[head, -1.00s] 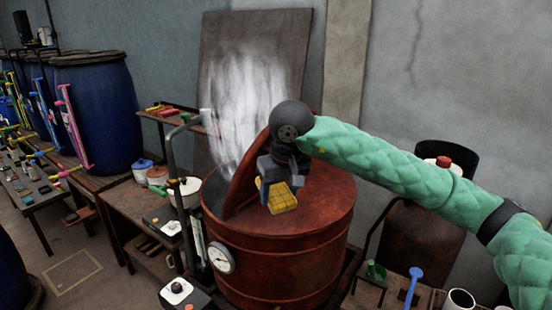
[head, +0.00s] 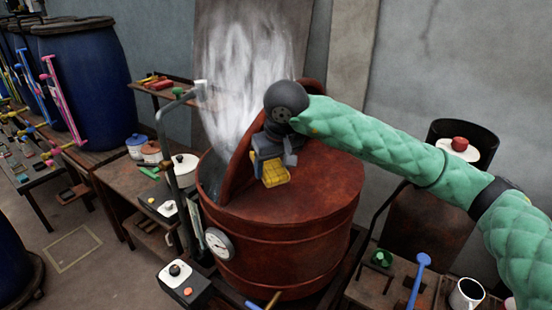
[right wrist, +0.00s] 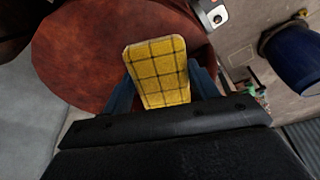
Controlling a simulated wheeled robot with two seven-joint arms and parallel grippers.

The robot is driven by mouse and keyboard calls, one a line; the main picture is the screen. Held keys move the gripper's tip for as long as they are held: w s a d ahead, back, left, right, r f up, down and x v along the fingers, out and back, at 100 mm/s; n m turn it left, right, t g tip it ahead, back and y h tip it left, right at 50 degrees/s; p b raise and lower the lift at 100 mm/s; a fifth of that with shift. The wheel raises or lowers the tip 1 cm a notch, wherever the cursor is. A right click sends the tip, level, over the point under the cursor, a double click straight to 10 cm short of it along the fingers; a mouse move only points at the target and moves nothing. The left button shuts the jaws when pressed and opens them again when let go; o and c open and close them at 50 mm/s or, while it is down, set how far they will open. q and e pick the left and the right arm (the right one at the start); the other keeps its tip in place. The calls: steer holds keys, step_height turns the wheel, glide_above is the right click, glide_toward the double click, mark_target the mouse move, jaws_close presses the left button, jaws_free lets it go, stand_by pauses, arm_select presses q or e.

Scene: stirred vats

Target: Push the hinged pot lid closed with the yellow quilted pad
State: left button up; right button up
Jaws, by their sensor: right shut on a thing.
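The red-brown pot (head: 285,235) stands in the middle of the head view with steam rising from its left opening. Its hinged lid (head: 240,165) is raised, tilted up steeply over the open part. My right gripper (head: 272,165) is shut on the yellow quilted pad (head: 274,174), beside the raised lid on its right and above the pot's flat top. In the right wrist view the pad (right wrist: 158,72) sits between the two fingers with the red-brown surface (right wrist: 85,50) behind it. Whether the pad touches the lid I cannot tell. My left gripper is not in view.
A dial gauge (head: 219,243) is on the pot's front. A grey pipe (head: 165,150) stands close to its left. A side table with a blue-handled tool (head: 418,275) and a mug (head: 466,293) is at lower right. Blue barrels (head: 85,80) stand at left.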

steer(key=shift+a+f, duration=0.15)
steer(key=shift+f, duration=0.2)
steer(key=shift+w+a+f, duration=0.2)
steer(key=shift+a+f, duration=0.05)
steer(key=shift+f, duration=0.4)
steer(key=shift+w+a+f, duration=0.2)
steer(key=shift+f, duration=0.4)
steer(key=shift+w+a+f, duration=0.15)
steer(key=shift+w+a+b, duration=0.65)
steer(key=shift+a, duration=0.3)
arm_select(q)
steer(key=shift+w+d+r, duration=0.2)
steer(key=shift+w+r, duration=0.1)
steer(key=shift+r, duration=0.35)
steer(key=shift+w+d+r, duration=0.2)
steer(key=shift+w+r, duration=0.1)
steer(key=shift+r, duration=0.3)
